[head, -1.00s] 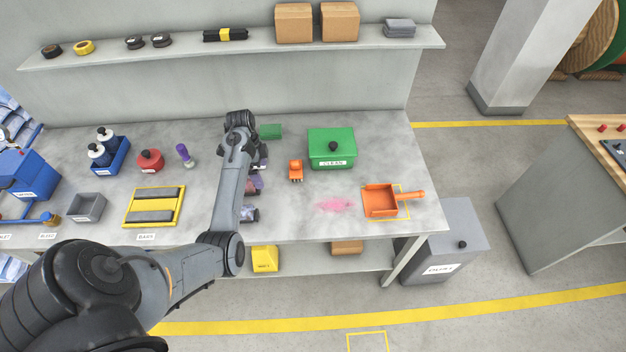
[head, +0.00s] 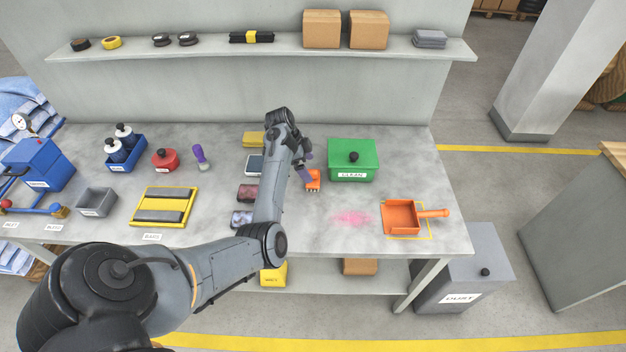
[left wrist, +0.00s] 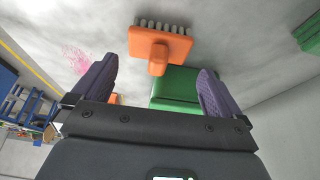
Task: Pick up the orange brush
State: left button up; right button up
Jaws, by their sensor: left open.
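The orange brush (head: 313,181) lies on the grey bench, left of the green CLEAN box. In the left wrist view the brush (left wrist: 160,45) shows its block, a short handle stub pointing toward my gripper and a row of pale bristles at the far side. My left gripper (head: 307,166) is just above and behind the brush in the head view, partly covering it. In the left wrist view its two purple fingers (left wrist: 155,88) are spread wide with nothing between them, and the brush lies beyond their tips. My right gripper is not in view.
The green CLEAN box (head: 353,162) stands close right of the brush. An orange dustpan (head: 401,216) lies farther right, with pink powder (head: 352,218) on the bench before it. Dark and coloured pads (head: 248,192) lie left of my arm. A shelf (head: 200,52) runs above.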

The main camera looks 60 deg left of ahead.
aim_at(311, 171)
pick_arm(q)
jog(key=shift+x, duration=2.5)
jog(key=shift+d, duration=0.1)
jog(key=shift+c, duration=0.5)
jog(key=c, duration=0.7)
